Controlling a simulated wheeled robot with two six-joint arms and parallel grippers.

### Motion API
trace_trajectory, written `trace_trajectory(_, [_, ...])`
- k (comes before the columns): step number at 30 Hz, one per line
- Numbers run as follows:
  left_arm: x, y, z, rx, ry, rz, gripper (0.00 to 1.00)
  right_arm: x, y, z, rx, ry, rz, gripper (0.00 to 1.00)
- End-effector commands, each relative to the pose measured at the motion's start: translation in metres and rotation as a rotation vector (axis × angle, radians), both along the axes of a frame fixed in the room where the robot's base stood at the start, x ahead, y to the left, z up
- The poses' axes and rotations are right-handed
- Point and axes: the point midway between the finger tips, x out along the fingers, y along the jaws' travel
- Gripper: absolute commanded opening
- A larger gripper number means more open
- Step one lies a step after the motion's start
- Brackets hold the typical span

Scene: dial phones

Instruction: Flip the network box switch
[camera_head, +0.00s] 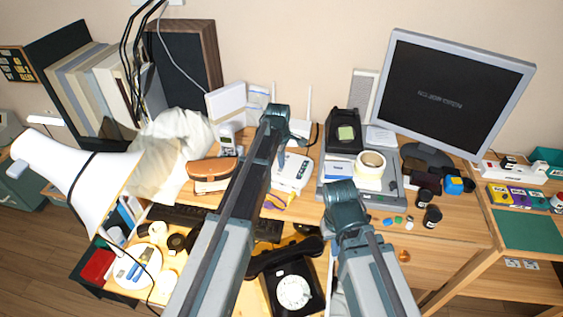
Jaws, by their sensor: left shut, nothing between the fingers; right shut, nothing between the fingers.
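A white box with small dark marks on its front (293,172) lies on the desk at the middle. Behind it is a white device with upright antennas (301,128). I cannot tell for sure which is the network box, and no switch is clear at this size. My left gripper (276,112) is shut and empty; it reaches up in front of the white device and covers part of it and the left side of the white box. My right gripper (343,192) is shut and empty, right of the white box and over the front of a grey machine (395,196).
A black dial phone (293,291) sits low between my arms. A tape roll (371,161), a black device (344,132) and small dark jars (432,216) crowd the right side. A monitor (448,98) stands behind. A white lamp (75,180) and brown case (214,170) are at left.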

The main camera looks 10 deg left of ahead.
Motion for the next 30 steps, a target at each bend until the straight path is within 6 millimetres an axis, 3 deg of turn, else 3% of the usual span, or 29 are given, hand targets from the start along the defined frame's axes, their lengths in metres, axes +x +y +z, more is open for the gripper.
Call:
trace_trajectory(7, [0.003, -0.001, -0.008, 0.000, 0.000, 0.000, 0.00, 0.000, 0.000, -0.008, 0.000, 0.000, 0.000, 0.00])
trace_trajectory(14, [0.002, -0.001, -0.005, -0.001, 0.001, 0.000, 0.00, 0.000, 0.000, -0.005, 0.000, 0.000, 0.000, 0.00])
trace_trajectory(30, [-0.015, 0.003, -0.002, -0.001, 0.002, 0.000, 0.00, 0.000, 0.000, -0.002, 0.000, 0.000, 0.000, 0.00])
